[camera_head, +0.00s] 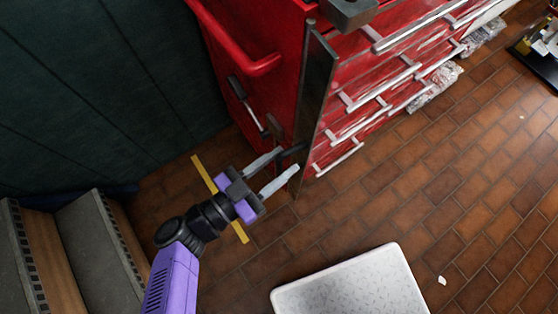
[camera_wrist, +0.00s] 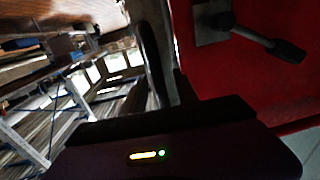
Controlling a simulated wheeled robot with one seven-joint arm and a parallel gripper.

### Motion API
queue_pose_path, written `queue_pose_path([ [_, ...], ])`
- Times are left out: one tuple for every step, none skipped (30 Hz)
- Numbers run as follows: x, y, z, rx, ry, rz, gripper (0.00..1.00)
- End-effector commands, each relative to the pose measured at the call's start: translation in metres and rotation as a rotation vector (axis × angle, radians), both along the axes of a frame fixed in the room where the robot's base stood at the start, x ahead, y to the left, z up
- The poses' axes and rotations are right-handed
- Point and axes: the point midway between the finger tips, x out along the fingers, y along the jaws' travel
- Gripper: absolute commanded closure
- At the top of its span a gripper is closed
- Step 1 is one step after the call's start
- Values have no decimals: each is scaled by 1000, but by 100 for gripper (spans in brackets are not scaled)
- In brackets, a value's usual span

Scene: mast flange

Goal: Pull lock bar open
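The lock bar (camera_head: 317,80) is a long dark upright strip along the left edge of the red tool cabinet's drawer fronts. My gripper (camera_head: 289,160) is low beside the cabinet's corner in the head view. Its two pale fingers are apart, with their tips at the lower part of the bar. A small dark piece shows between the tips; I cannot tell whether the fingers touch it. The wrist view shows my dark gripper body (camera_wrist: 180,150) with a dark upright strip (camera_wrist: 152,62) behind it, and the cabinet's red side panel (camera_wrist: 290,90).
The red cabinet (camera_head: 268,30) has a red side handle (camera_head: 265,65) and several silver drawer handles. A lever (camera_wrist: 262,38) sits on the red panel. Grey steps (camera_head: 92,235) are at left. A pale flat-topped thing (camera_head: 350,290) is at front.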

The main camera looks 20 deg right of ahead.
Motion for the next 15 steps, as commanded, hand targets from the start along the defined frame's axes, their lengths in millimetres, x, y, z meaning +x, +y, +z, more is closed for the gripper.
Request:
queue_pose_path([
  [0,0,0,-1,0,0,64],
  [0,1,0,-1,0,0,64],
  [-1,2,0,0,0,1,64],
  [-1,4,0,0,0,1,64],
  [-2,7,0,1,0,2,64],
  [-3,12,-1,2,1,3,64],
  [-5,15,-1,1,0,2,64],
  [-6,20,-1,2,1,3,64],
  [-9,26,-1,2,1,3,64],
  [-10,31,-1,2,1,3,64],
  [-12,36,-1,3,1,3,64],
  [-14,43,-1,2,2,3,64],
  [-16,47,-1,3,1,3,64],
  [-18,51,-1,2,1,3,64],
  [-20,57,-1,3,1,3,64],
])
